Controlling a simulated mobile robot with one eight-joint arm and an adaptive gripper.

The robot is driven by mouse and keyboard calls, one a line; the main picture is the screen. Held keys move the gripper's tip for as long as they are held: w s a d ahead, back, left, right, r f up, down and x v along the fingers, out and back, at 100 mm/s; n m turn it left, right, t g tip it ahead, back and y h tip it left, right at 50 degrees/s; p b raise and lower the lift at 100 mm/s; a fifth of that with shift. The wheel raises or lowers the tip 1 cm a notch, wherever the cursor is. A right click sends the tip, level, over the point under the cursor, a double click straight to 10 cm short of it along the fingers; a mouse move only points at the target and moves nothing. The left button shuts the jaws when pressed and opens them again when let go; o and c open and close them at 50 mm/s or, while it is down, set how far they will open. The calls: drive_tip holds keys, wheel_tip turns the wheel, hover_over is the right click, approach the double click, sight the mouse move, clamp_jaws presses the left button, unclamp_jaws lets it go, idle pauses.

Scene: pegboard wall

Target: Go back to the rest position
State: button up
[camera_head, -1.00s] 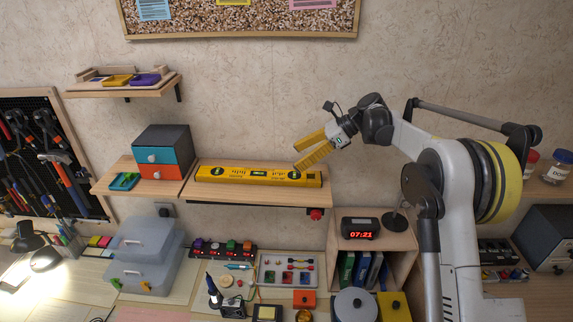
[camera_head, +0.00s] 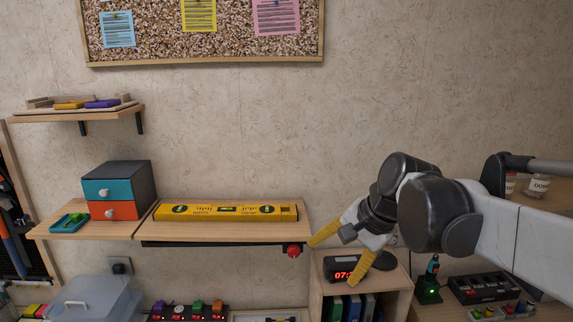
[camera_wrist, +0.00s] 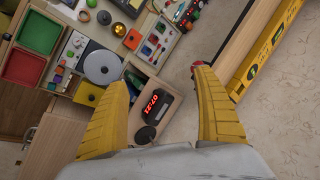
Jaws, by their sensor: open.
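My gripper (camera_head: 340,260) is open and empty, with its two yellow ribbed fingers spread apart. In the head view it hangs in front of the wall, right of the wall shelf's right end, with its fingers pointing down and left. In the wrist view my gripper (camera_wrist: 163,95) has its fingers on either side of the black clock. The clock (camera_head: 345,268) with red digits stands on the small wooden cabinet and is partly covered by a finger. It also shows in the wrist view (camera_wrist: 154,107).
A yellow spirit level (camera_head: 228,212) lies on the wall shelf (camera_head: 225,233), close to my gripper. A red knob (camera_head: 294,251) sits under the shelf's right end. A drawer box (camera_head: 120,188) stands further left. The wooden cabinet (camera_head: 404,283) is below. Bare wall is open above.

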drive_tip(key=s+d+f+n+t+h+b, duration=0.1)
drive_tip(key=s+d+f+n+h+b, duration=0.1)
drive_tip(key=s+f, duration=0.6)
drive_tip(key=s+d+f+n+t+h+b, duration=0.2)
drive_tip(key=s+d+f+n+b, duration=0.3)
drive_tip(key=f, duration=0.5)
drive_tip(key=s+d+b, duration=0.2)
drive_tip(key=s, duration=0.1)
drive_tip(key=shift+s+n, duration=0.25)
drive_tip(key=shift+n, duration=0.05)
